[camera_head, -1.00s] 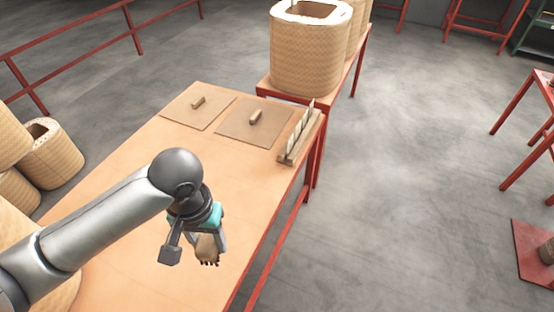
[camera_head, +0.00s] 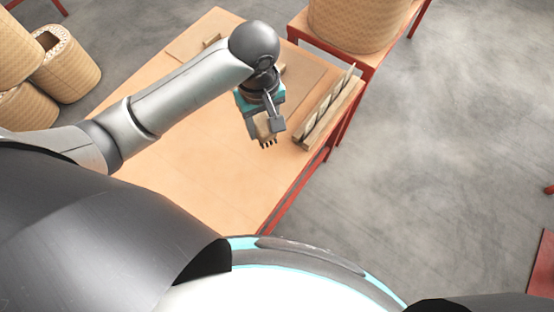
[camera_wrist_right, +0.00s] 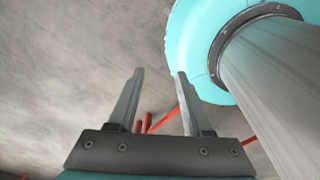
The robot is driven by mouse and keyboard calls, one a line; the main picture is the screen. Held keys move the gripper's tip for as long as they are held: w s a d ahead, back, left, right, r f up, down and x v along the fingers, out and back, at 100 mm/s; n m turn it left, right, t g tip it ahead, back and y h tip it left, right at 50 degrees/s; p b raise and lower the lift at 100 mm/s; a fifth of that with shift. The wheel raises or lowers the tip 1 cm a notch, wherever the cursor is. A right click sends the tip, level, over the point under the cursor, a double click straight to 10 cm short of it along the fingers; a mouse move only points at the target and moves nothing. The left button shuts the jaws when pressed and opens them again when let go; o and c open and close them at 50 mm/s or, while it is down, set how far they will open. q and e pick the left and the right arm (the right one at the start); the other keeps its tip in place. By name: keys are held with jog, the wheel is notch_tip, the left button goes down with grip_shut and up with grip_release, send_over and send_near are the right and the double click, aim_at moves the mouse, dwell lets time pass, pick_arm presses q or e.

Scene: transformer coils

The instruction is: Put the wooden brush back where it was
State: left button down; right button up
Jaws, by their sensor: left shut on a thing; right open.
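The wooden brush (camera_head: 264,127) is in my left gripper (camera_head: 263,119), with its dark bristles pointing down toward the front of the table. My left gripper is shut on the brush's wooden body and holds it over the table (camera_head: 190,165), just left of a wooden rack (camera_head: 329,108). Whether the bristles touch the tabletop is hard to tell. My right gripper (camera_wrist_right: 155,105) is open and empty in the right wrist view, with floor behind its fingers.
A large woven coil (camera_head: 355,22) stands on a red-framed table behind. The table's middle is clear.

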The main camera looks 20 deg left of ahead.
pick_arm(q)
jog(key=shift+w+d+n, duration=0.3)
jog(key=shift+d+n, duration=0.2)
jog(key=shift+n, duration=0.5)
jog(key=f+n+b, duration=0.1)
jog(key=f, duration=0.4)
jog(key=f+n+b, duration=0.1)
jog(key=f+b, duration=0.1)
jog(key=f, duration=0.3)
jog(key=d+f+n+b, duration=0.1)
jog(key=f+b, duration=0.1)
jog(key=f, duration=0.4)
jog(key=shift+w+d, duration=0.1)
jog(key=shift+w, duration=0.15)
notch_tip(320, 180, down, 4)
jog(key=shift+f+b, duration=0.1)
jog(key=shift+b, duration=1.1)
pick_arm(e)
notch_tip(320, 180, down, 7)
jog(key=shift+s+d, duration=0.15)
jog(key=shift+s, duration=0.15)
